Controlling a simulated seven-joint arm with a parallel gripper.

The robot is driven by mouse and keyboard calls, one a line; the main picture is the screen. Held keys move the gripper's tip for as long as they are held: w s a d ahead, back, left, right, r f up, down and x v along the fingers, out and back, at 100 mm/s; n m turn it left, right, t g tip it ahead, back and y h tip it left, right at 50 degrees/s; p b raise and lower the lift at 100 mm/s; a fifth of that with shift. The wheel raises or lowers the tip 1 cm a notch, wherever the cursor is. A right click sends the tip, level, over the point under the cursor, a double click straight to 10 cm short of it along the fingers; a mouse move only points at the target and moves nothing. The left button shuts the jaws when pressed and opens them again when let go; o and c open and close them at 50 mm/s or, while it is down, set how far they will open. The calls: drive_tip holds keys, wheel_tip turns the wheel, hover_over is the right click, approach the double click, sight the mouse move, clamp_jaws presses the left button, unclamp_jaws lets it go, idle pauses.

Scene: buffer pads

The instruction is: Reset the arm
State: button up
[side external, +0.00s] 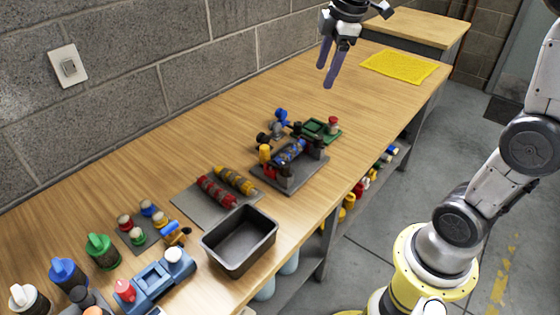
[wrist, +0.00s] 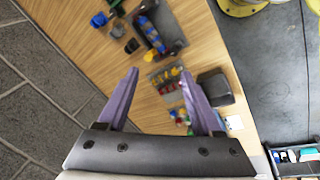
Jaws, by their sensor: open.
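My gripper (side external: 328,68) is high above the back part of the wooden bench, with its two purple fingers pointing down. In the wrist view my gripper (wrist: 160,90) has its fingers spread apart with nothing between them. It is open, empty and touches nothing. The bench top (side external: 200,150) lies well below it. The task names no other object.
A dark fixture with a blue patterned roller (side external: 290,152), a grey plate with red and yellow rollers (side external: 217,191), an empty dark bin (side external: 240,240) and several bottles stand on the bench. A yellow mat (side external: 400,67) lies farther back. A block wall (side external: 130,50) runs along the left.

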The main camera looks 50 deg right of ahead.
drive_tip(key=s+a+m+t, duration=0.25)
drive_tip(key=s+a, duration=0.35)
drive_tip(key=s, duration=0.7)
drive_tip(key=s+a+f+m, duration=0.1)
drive_tip(key=s+f+m, duration=0.5)
drive_tip(key=m, duration=0.1)
drive_tip(key=shift+a+m+y, duration=0.15)
drive_tip(key=shift+m+y, duration=0.15)
drive_tip(key=shift+m, duration=0.05)
